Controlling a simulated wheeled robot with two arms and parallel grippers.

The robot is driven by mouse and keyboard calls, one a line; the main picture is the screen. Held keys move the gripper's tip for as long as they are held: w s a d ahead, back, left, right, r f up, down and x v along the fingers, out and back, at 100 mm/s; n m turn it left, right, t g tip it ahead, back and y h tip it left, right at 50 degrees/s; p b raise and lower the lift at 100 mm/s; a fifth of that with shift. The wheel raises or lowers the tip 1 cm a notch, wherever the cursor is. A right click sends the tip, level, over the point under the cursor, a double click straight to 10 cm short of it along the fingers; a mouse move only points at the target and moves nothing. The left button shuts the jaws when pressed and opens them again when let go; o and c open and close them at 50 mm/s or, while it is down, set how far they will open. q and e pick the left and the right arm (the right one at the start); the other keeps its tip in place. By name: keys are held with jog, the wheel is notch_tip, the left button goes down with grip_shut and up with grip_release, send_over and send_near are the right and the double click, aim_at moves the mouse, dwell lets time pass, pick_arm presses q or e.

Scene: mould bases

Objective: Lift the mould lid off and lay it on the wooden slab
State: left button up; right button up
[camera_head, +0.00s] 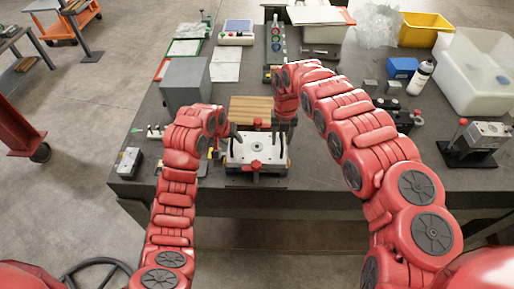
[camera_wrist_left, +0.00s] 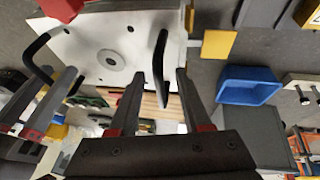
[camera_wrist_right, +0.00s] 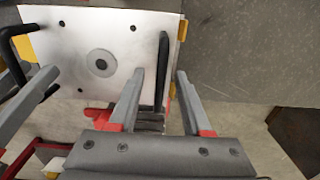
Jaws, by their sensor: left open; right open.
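The mould lid is a pale metal plate (camera_head: 256,148) with a round central boss, lying on the mould base near the table's front edge. It fills the top of the left wrist view (camera_wrist_left: 85,45) and right wrist view (camera_wrist_right: 80,45). A black bar handle stands at each side. My left gripper (camera_wrist_left: 160,76) is open, its fingers either side of one handle (camera_wrist_left: 160,50). My right gripper (camera_wrist_right: 160,74) is open, its fingers either side of the other handle (camera_wrist_right: 162,55). Whether any finger touches is unclear. The wooden slab (camera_head: 250,106) lies just behind the mould, partly hidden by my right arm.
Red clamp knobs (camera_head: 256,165) sit around the mould. A grey box (camera_head: 186,80) stands left of the slab. A toggle-clamp fixture (camera_head: 486,133), a white bottle (camera_head: 420,77) and a blue bin (camera_head: 402,67) stand to the right.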

pick_arm(q)
jog(key=shift+c, duration=0.2)
pick_arm(e)
jog(key=shift+c, duration=0.3)
pick_arm(q)
grip_shut()
pick_arm(e)
grip_shut()
dwell(0.6)
